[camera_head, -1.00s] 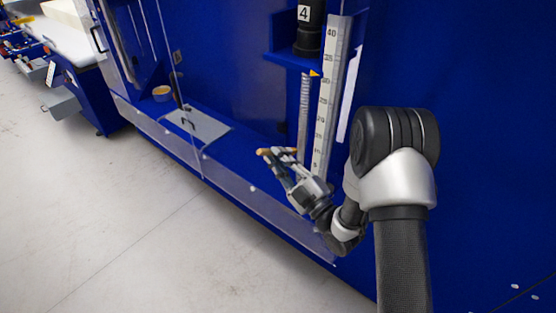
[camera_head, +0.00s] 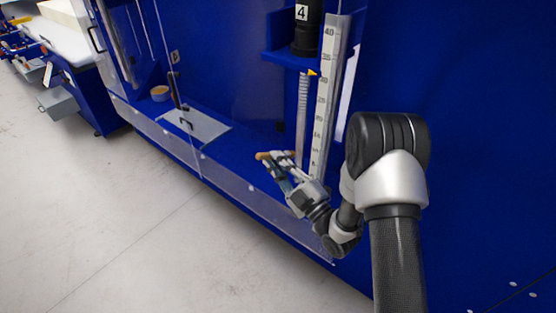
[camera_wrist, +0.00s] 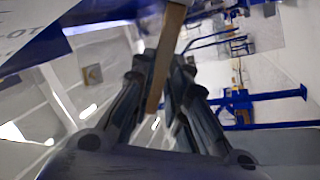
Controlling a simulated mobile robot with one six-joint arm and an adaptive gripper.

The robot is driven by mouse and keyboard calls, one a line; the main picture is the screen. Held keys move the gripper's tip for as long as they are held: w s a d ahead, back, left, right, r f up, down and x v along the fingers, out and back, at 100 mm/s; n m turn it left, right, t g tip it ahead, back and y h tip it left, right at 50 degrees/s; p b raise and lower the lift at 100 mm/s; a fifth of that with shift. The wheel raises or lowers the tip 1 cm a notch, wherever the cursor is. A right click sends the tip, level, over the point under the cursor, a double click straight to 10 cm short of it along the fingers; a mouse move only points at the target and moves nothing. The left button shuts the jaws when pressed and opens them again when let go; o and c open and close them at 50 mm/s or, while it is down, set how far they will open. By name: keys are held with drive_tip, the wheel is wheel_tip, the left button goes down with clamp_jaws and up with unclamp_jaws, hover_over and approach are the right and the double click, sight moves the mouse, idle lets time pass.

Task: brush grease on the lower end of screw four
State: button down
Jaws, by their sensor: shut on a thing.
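Screw four (camera_head: 303,108) is a grey threaded rod standing upright below the black cylinder marked 4 (camera_head: 306,32). Its lower end is close to my gripper, partly hidden by it. My gripper (camera_head: 277,161) is low in the blue bay, just left of and in front of the screw's lower end. It is shut on a brush, whose tan wooden handle (camera_head: 263,155) sticks out to the left. In the wrist view the handle (camera_wrist: 165,60) rises between the fingers (camera_wrist: 160,100). The bristles cannot be made out, nor whether they touch the screw.
A numbered scale (camera_head: 327,105) stands right beside the screw. A blue bracket (camera_head: 285,60) juts out above. A clear panel with a low front edge (camera_head: 240,180) borders the bay. A small tan round pot (camera_head: 160,93) and a grey plate (camera_head: 205,127) sit to the left.

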drive_tip(key=shift+f, duration=4.45)
wheel_tip(320, 180, up, 11)
drive_tip(key=p, duration=0.3)
drive_tip(key=shift+f, duration=0.15)
idle(3.8)
